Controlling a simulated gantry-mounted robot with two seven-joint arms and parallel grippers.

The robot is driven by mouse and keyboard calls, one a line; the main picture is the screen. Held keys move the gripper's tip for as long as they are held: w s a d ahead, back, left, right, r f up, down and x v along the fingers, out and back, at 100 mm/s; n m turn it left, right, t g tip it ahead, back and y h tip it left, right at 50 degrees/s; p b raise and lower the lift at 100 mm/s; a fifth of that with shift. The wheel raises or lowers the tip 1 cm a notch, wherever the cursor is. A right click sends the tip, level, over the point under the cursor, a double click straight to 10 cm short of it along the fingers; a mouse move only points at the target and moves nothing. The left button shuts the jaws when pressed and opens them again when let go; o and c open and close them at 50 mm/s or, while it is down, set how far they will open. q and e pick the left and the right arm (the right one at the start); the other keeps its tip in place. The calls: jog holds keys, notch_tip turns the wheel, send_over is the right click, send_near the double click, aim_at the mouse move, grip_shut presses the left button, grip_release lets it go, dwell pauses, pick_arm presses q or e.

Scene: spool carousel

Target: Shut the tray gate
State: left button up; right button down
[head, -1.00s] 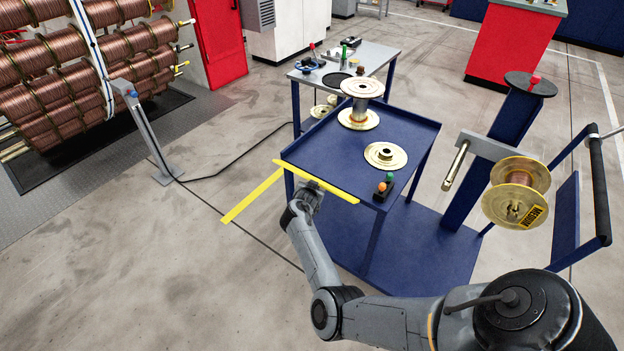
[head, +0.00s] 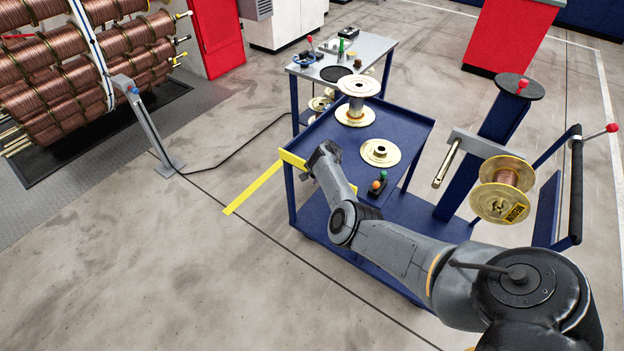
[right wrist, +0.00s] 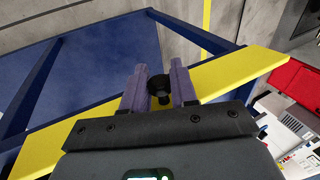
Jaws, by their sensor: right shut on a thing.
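The tray gate (head: 291,159) is a yellow bar along the near-left edge of the blue tray (head: 390,122). Its broad face shows and it stands up at that edge; whether it is fully upright I cannot tell. My right gripper (head: 318,158) is at the middle of the gate and hides part of it. In the right wrist view the gate (right wrist: 225,76) runs diagonally behind the fingers. The gripper (right wrist: 159,80) is shut on the gate's black knob (right wrist: 160,88). My left gripper is not in view.
A copper-coloured spool (head: 355,101), a gold disc (head: 380,153) and a button box (head: 377,186) are on the tray. A wound spool (head: 502,188) hangs at right. A grey-topped table (head: 340,65) stands behind. The floor at left is mostly clear.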

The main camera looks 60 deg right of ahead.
jog(key=shift+s+d+y, duration=0.1)
jog(key=shift+d+y, duration=0.15)
jog(key=shift+y, duration=0.15)
jog(key=c, duration=1.2)
grip_release()
jog(key=shift+o, duration=1.1)
jog(key=shift+d+r, duration=0.1)
jog(key=shift+r, duration=0.1)
